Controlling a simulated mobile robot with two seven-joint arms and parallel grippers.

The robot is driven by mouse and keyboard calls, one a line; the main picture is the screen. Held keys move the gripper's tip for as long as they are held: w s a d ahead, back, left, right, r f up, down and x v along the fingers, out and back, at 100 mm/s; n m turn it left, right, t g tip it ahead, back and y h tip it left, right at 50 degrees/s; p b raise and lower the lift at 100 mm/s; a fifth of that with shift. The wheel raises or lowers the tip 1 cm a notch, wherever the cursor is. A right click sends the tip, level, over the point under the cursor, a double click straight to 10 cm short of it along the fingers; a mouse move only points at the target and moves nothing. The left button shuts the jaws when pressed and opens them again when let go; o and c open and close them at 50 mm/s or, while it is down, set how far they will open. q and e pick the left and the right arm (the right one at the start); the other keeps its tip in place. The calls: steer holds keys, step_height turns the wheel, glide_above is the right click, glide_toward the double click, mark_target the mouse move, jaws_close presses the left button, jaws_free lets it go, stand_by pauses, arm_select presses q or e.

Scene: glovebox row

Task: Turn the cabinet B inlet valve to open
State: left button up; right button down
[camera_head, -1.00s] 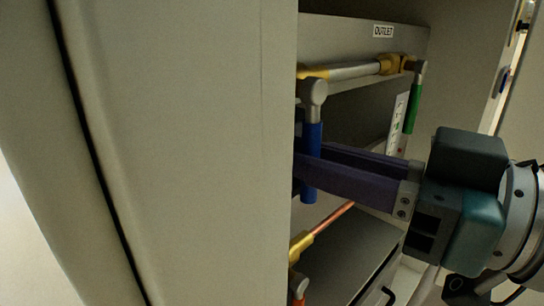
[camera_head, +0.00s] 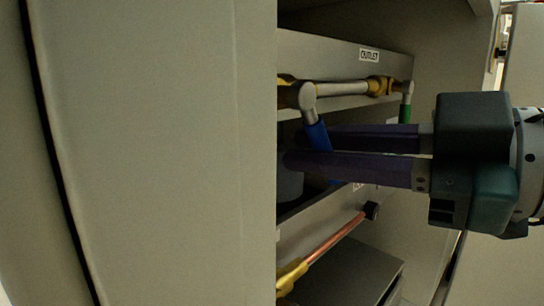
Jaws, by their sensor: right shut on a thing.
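A valve with a blue lever handle (camera_head: 317,135) hangs from a grey pipe elbow (camera_head: 307,97) inside the cabinet. The handle slants, with its lower end to the right, and is partly hidden by the fingers. My right gripper (camera_head: 305,150) comes in from the right, its dark purple fingers shut on the blue handle. The fingertips lie close to the edge of the large panel (camera_head: 150,150) at left. No label naming the inlet or cabinet B is readable. My left gripper is not in view.
An OUTLET label (camera_head: 369,54) sits on the upper rail. A green handle (camera_head: 405,113) hangs at the right end of the grey pipe (camera_head: 345,89). A copper pipe (camera_head: 335,238) with a yellow fitting (camera_head: 291,277) runs below. The large panel blocks the left side.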

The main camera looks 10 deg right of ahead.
steer(key=shift+r, duration=0.15)
steer(key=c, duration=0.8)
jaws_free()
steer(key=shift+c, duration=0.2)
steer(key=v, duration=1)
steer(key=shift+c, duration=0.3)
